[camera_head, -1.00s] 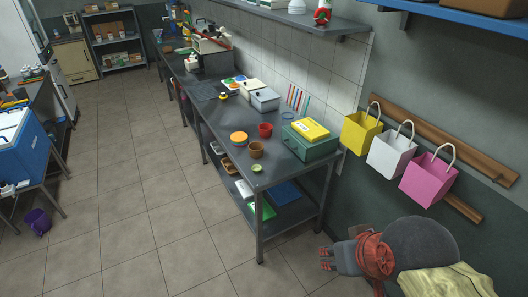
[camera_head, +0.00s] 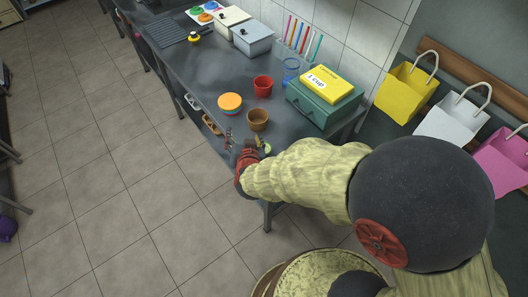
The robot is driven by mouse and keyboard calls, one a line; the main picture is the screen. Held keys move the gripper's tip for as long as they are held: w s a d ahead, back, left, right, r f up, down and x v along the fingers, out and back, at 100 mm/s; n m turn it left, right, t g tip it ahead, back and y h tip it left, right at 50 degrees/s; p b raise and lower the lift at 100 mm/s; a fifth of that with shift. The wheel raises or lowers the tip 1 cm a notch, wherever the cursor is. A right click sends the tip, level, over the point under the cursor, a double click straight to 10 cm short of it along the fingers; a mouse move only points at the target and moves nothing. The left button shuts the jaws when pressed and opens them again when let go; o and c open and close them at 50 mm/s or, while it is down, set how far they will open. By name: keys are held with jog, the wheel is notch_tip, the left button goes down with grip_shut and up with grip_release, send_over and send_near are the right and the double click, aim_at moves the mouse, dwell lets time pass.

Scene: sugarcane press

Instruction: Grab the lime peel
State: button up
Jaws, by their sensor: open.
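The lime peel (camera_head: 268,149) is a small light-green piece near the front right corner of the grey table (camera_head: 190,75). My gripper and arm hide part of it. My gripper (camera_head: 243,138) is open at the table's front edge, its fingers pointing away from me. It is just left of the peel in the picture. I cannot tell whether a finger touches the peel.
A brown pot (camera_head: 257,120) stands just beyond my gripper. A red cup (camera_head: 263,86) and an orange-topped round container (camera_head: 230,104) stand behind it. A green box (camera_head: 318,110) with a yellow box (camera_head: 332,84) on top is to the right.

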jog(key=s+d+f+h, duration=0.1)
jog(key=f, duration=0.2)
jog(key=s+d+f+t+h+b, duration=0.1)
jog(key=s+d+f, duration=0.1)
jog(key=f, duration=0.2)
jog(key=s+d+f+t+h, duration=0.1)
jog(key=f+h, duration=0.1)
jog(key=f, duration=0.2)
jog(key=shift+s+d, duration=0.35)
jog(key=shift+d, duration=0.05)
jog(key=shift+b+x, duration=1.6)
jog(key=shift+x, duration=1.95)
jog(key=shift+d+r, duration=0.15)
jog(key=shift+r, duration=0.1)
jog(key=c, duration=0.3)
jog(key=c, duration=0.6)
